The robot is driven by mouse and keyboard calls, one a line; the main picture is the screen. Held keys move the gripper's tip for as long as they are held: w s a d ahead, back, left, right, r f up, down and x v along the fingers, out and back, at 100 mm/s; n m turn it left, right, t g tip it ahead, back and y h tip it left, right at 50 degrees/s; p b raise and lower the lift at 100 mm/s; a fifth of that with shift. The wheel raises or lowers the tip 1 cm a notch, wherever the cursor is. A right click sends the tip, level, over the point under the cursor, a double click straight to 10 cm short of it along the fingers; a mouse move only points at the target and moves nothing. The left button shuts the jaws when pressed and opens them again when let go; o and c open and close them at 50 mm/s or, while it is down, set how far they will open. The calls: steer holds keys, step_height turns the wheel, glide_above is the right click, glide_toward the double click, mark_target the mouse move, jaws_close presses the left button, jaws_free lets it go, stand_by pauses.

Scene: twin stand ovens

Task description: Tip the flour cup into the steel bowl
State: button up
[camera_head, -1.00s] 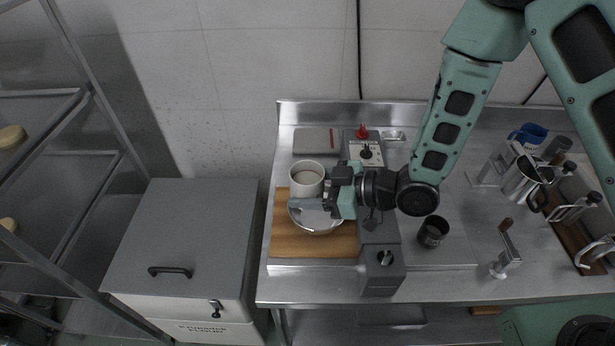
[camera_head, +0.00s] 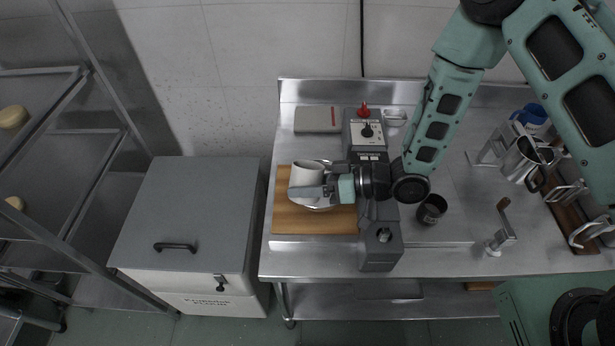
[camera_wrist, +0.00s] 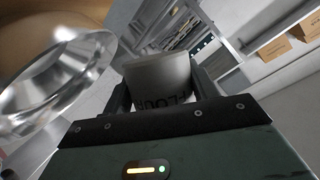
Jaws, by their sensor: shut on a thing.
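The white flour cup (camera_head: 305,173) is held over the steel bowl (camera_head: 322,207) on the wooden board, tilted, with its side facing the head camera. Its flour is not visible now. In the wrist view the cup (camera_wrist: 160,78) sits between the two fingers, with dark lettering on its side. My gripper (camera_wrist: 160,95) is shut on it. In the head view my gripper (camera_head: 318,190) reaches in from the right and partly covers the bowl. The shiny bowl rim (camera_wrist: 100,55) shows at the left of the wrist view. Whether flour is in the bowl cannot be seen.
A dark metal cup (camera_head: 431,209) stands to the right. A red-knobbed box (camera_head: 366,131) is behind. A lidded bin (camera_head: 185,215) stands left of the table.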

mark_target(323, 168)
steer(key=m, duration=0.1)
steer(key=f+m+g+y, duration=0.1)
steer(key=m, duration=0.1)
steer(key=shift+s, duration=0.15)
steer(key=m, duration=0.1)
steer(key=r+m+y, duration=0.1)
steer(key=m, duration=0.1)
steer(key=m+p, duration=0.1)
steer(key=shift+w+r+m+g, duration=0.15)
steer(key=shift+w+m+g, duration=0.15)
steer(key=shift+m+g, duration=0.1)
steer(key=m, duration=0.1)
steer(key=r+m+y, duration=0.1)
steer(key=w+m, duration=0.1)
steer(key=m, duration=0.1)
steer(key=shift+w+d+r+y+b, duration=0.1)
steer(key=shift+d+r+y+b, duration=0.15)
steer(key=shift+y+b, duration=0.05)
steer(key=shift+w+d+r+m+t+y+b, duration=0.15)
steer(key=shift+w+r+m+y, duration=0.15)
steer(key=shift+m, duration=0.55)
steer(key=shift+w+d+r+m+t+y+b, duration=0.1)
steer(key=shift+w+r+m+t+y+b, duration=0.15)
steer(key=shift+m, duration=0.6)
steer(key=shift+f, duration=0.1)
